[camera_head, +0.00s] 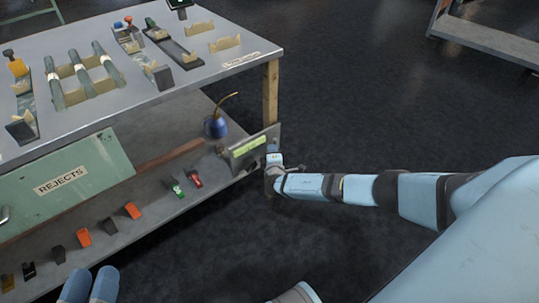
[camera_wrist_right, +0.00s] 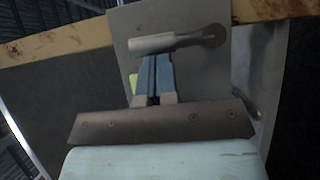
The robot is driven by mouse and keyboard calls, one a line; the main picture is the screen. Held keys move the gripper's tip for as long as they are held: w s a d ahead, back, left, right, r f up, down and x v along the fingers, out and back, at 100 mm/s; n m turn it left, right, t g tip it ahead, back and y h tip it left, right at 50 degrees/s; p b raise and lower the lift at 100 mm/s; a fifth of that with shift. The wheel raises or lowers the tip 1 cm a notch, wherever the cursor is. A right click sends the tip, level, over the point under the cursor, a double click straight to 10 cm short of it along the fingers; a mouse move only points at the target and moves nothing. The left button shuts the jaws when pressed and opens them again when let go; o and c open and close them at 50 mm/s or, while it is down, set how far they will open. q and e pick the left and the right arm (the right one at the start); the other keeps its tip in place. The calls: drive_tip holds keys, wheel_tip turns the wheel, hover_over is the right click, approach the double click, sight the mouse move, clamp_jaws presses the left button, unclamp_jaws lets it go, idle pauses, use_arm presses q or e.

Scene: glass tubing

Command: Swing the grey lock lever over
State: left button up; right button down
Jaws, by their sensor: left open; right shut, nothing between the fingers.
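In the right wrist view the grey lock lever (camera_wrist_right: 168,42) lies roughly level across a grey upright plate (camera_wrist_right: 185,18), with its round pivot at the right end. My right gripper (camera_wrist_right: 156,58) is shut and empty, its blue-grey fingertips just below the lever near its middle. I cannot tell whether they touch it. In the head view my right gripper (camera_head: 273,156) is at the plate (camera_head: 269,137) by the bench's right corner; the lever is not clear there. My left gripper (camera_head: 92,273) is open at the bottom left, away from the plate.
The metal bench (camera_head: 150,105) holds glass tubes (camera_head: 108,63) in tan holders. A green REJECTS panel (camera_head: 95,165) hangs at its front. The lower shelf (camera_head: 150,210) carries a blue oil can (camera_head: 216,127) and several small coloured clips.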

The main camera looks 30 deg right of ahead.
idle(0.4)
use_arm(q)
drive_tip(key=shift+f, duration=0.1)
use_arm(e)
drive_tip(key=shift+d+r+m, duration=0.1)
drive_tip(key=shift+d+m, duration=0.1)
drive_tip(key=shift+m, duration=0.1)
drive_tip(key=shift+d+g, duration=0.15)
drive_tip(key=shift+g, duration=0.15)
use_arm(q)
wheel_tip(320, 180, up, 6)
drive_tip(key=t+p, duration=0.2)
drive_tip(key=p, duration=0.2)
drive_tip(key=shift+s+a+n, duration=0.2)
drive_tip(key=shift+a+n, duration=0.05)
drive_tip(key=shift+n, duration=0.05)
use_arm(e)
drive_tip(key=d+m+g+y, duration=0.3)
drive_tip(key=d+m+y, duration=0.3)
drive_tip(key=m, duration=0.2)
drive_tip(key=shift+w+d+f+y, duration=0.15)
drive_tip(key=shift+w+f+y, duration=0.15)
drive_tip(key=shift+f, duration=0.05)
drive_tip(key=shift+d, duration=0.1)
